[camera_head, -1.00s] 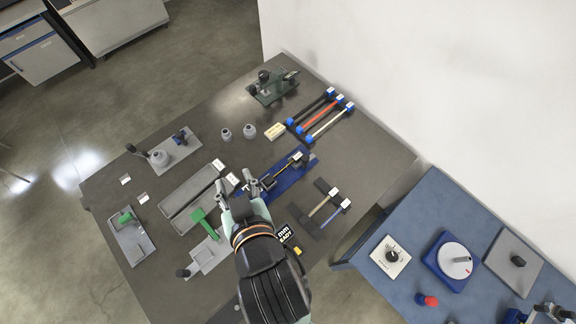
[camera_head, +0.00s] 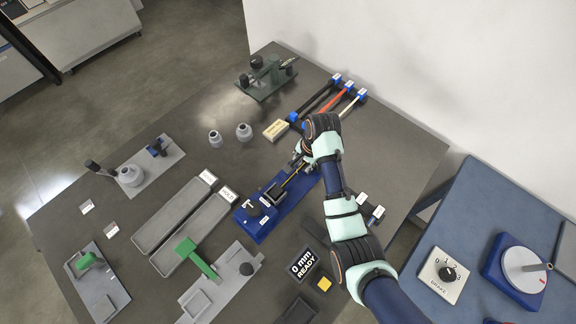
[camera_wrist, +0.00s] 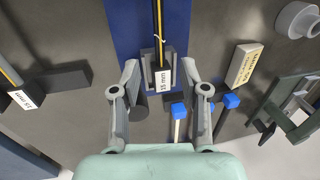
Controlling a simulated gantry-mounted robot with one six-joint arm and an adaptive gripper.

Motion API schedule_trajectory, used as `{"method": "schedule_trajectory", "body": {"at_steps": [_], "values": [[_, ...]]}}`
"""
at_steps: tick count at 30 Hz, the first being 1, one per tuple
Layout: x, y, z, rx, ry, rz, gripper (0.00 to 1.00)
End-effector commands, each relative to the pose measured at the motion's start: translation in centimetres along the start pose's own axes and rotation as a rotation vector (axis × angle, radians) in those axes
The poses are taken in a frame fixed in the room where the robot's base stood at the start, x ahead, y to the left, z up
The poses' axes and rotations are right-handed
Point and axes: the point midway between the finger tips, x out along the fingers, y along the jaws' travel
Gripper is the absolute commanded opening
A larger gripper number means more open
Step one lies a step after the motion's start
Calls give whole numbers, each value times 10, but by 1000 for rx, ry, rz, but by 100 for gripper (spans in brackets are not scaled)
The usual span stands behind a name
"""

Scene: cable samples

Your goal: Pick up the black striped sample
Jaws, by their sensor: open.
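A black and yellow striped sample (camera_wrist: 158,25) lies along the blue fixture (camera_wrist: 122,25), its end in a grey holder with a "15 mm" label (camera_wrist: 162,72). In the head view the striped sample (camera_head: 291,180) runs up the blue fixture (camera_head: 252,229) to beneath my wrist. My gripper (camera_wrist: 160,98) is open and empty in the wrist view, one finger on each side of the labelled end. I cannot tell its height above the sample. In the head view my gripper (camera_head: 300,158) is partly hidden by my wrist.
Black (camera_head: 318,101), orange (camera_head: 331,98) and white (camera_head: 350,105) blue-capped samples lie close by. A cream block (camera_head: 275,130) and a dark green device (camera_head: 266,78) stand behind. Grey trays (camera_head: 174,216) are at left. Another labelled sample (camera_wrist: 10,72) lies at left in the wrist view.

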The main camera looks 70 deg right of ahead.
Motion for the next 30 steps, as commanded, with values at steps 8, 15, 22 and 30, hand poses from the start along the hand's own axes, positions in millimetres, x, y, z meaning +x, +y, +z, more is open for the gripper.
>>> {"method": "schedule_trajectory", "body": {"at_steps": [8,15,22,30], "values": [[24,0,1,-4,0,0,44],[64,0,4,-6,-1,1,44],[75,-1,3,-6,2,-2,44],[75,0,4,-6,1,-1,18]]}}
